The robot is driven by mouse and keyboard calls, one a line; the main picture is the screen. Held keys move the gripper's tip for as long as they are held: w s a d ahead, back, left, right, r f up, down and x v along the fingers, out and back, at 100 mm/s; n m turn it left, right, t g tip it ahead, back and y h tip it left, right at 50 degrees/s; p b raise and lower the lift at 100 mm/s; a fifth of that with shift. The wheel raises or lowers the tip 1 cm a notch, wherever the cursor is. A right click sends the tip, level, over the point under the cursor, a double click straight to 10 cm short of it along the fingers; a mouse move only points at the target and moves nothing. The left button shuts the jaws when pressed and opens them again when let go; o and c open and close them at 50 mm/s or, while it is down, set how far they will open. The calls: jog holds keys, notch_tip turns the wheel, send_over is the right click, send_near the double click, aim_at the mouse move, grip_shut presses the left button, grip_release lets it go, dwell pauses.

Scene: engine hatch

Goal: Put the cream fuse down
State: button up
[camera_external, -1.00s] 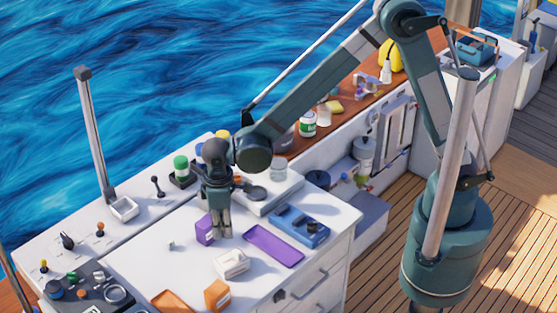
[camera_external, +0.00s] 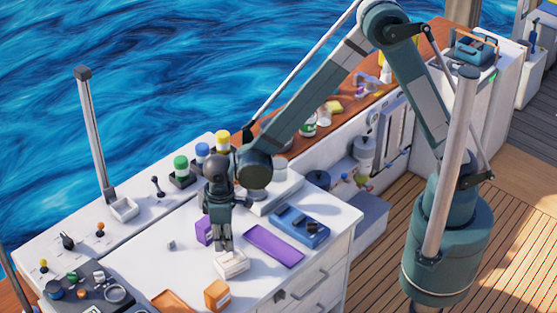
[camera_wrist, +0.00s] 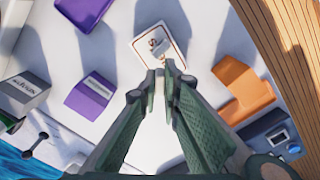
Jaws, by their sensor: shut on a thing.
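My gripper (camera_external: 224,247) points down just above a white, tray-like holder (camera_external: 232,266) on the white counter. In the wrist view, my gripper (camera_wrist: 167,74) has its fingertips close together around a small pale piece, the cream fuse (camera_wrist: 159,92), mostly hidden between the fingers. The holder (camera_wrist: 177,22) lies just beyond the fingertips there, with a thin brown outline and small fittings in its middle. Whether the fuse touches the holder I cannot tell. In the external view I cannot make out the fuse.
A purple box (camera_external: 204,229) stands close to the left of my gripper. A purple tray (camera_external: 273,245) and a blue case (camera_external: 290,217) lie to the right. An orange box (camera_external: 217,295) and an orange tray (camera_external: 172,302) are at the front. A small grey cube (camera_external: 171,245) lies left.

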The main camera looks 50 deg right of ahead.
aim_at(226, 259)
jog(key=shift+f, duration=0.1)
jog(key=shift+f, duration=1.95)
jog(key=shift+f, duration=0.2)
jog(key=o, duration=0.7)
jog(key=shift+r, duration=0.2)
jog(key=shift+r, duration=6)
jog(key=shift+d, duration=0.1)
